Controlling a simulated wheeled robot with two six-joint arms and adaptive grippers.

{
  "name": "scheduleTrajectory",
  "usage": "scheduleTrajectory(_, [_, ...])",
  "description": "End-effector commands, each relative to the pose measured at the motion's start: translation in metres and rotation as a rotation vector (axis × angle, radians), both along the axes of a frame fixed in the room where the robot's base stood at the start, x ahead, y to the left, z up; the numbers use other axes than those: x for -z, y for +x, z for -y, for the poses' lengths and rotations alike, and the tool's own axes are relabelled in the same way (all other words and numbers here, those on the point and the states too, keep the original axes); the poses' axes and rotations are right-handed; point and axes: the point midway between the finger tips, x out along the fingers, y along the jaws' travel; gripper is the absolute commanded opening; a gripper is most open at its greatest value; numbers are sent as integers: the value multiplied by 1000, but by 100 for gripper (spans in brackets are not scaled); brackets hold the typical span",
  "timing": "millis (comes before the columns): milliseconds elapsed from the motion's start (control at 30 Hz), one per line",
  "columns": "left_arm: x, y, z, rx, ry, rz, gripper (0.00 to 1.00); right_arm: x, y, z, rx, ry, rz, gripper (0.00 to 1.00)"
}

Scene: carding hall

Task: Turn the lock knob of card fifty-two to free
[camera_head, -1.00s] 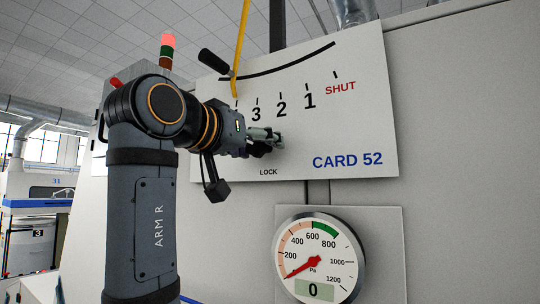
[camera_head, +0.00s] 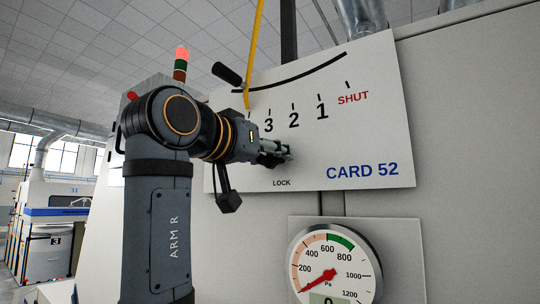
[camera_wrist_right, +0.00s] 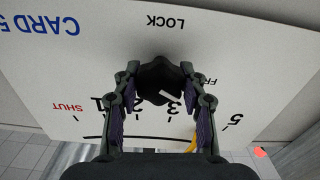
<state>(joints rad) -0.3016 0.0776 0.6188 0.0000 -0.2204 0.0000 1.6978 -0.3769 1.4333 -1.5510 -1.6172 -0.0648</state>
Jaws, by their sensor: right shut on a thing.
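The lock knob (camera_wrist_right: 158,75) is dark and many-sided in the right wrist view, with a short white mark on its face. My right gripper (camera_wrist_right: 159,88) is shut on it, one finger on each side. In the head view my right gripper (camera_head: 276,152) is at the white CARD 52 plate (camera_head: 310,150), just above the word LOCK, and hides the knob. In the wrist view, where the plate appears upside down, letters starting "FR" show right of the knob, partly hidden by a finger. My left gripper is not in view.
A black-handled lever (camera_head: 227,74) and a yellow bar (camera_head: 254,50) are close above my right wrist. A round pressure gauge (camera_head: 333,268) is below the plate, its red needle low. Another machine (camera_head: 50,210) stands far left.

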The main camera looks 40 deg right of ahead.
Motion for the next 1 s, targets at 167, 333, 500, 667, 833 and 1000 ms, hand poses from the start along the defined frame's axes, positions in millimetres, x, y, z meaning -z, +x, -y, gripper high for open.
scheduleTrajectory(167, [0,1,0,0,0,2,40,0,0,0,1,14,34,11])
scheduleTrajectory(333, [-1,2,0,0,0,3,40,0,0,0,1,14,33,50])
scheduleTrajectory(500, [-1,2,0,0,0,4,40,0,0,0,1,13,32,65])
scheduleTrajectory(667, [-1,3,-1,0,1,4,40,0,0,0,1,13,32,65])
scheduleTrajectory(833, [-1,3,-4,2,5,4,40,-8,0,0,2,11,33,65])
scheduleTrajectory(1000, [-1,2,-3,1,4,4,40,-42,-1,0,3,11,34,65])
